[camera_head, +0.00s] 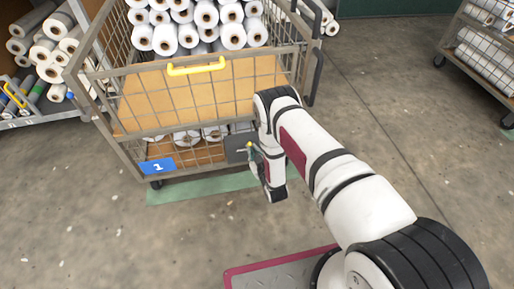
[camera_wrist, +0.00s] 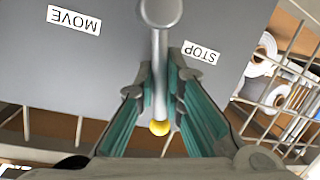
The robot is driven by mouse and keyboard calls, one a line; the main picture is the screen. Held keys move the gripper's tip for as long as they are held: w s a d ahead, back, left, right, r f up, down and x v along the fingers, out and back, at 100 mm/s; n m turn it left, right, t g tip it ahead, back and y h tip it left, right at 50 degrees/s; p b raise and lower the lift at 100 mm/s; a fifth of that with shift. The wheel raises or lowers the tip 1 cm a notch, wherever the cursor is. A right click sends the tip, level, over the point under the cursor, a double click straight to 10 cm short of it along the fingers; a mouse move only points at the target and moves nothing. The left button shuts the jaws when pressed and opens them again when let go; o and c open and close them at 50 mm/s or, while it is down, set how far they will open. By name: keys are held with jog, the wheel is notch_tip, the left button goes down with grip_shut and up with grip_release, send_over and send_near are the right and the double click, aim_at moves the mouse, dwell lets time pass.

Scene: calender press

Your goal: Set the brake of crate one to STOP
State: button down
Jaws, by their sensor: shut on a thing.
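Crate one is a wire-mesh cart (camera_head: 205,85) with a blue "1" sign (camera_head: 157,166) at its lower left. A grey brake plate (camera_head: 238,155) is on its lower right front; it also fills the top of the wrist view (camera_wrist: 100,60). The plate bears a MOVE label (camera_wrist: 74,19) and a STOP label (camera_wrist: 201,53), both upside down there. The metal brake lever (camera_wrist: 159,50) runs from a round pivot to a yellow knob (camera_wrist: 160,128), pointing between the labels. My gripper (camera_wrist: 160,82) is shut on the lever; in the head view the fingers are partly hidden (camera_head: 253,158).
White rolls (camera_head: 190,30) fill the crate above a board, and a yellow handle (camera_head: 196,67) is on its front. A rack with rolls (camera_head: 40,70) stands at the left and another cart (camera_head: 485,50) at the far right. The floor between is clear.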

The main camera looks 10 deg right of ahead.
jog(key=shift+w+a+f+n+h, duration=0.1)
jog(key=shift+a+f+n+h, duration=0.15)
jog(key=shift+a+n+h, duration=0.4)
jog(key=shift+a+f+n+h, duration=0.15)
jog(key=shift+a+f+n, duration=0.1)
jog(key=shift+n, duration=0.7)
jog(key=c, duration=1.9)
grip_release()
jog(key=shift+c, duration=0.2)
jog(key=v, duration=1.2)
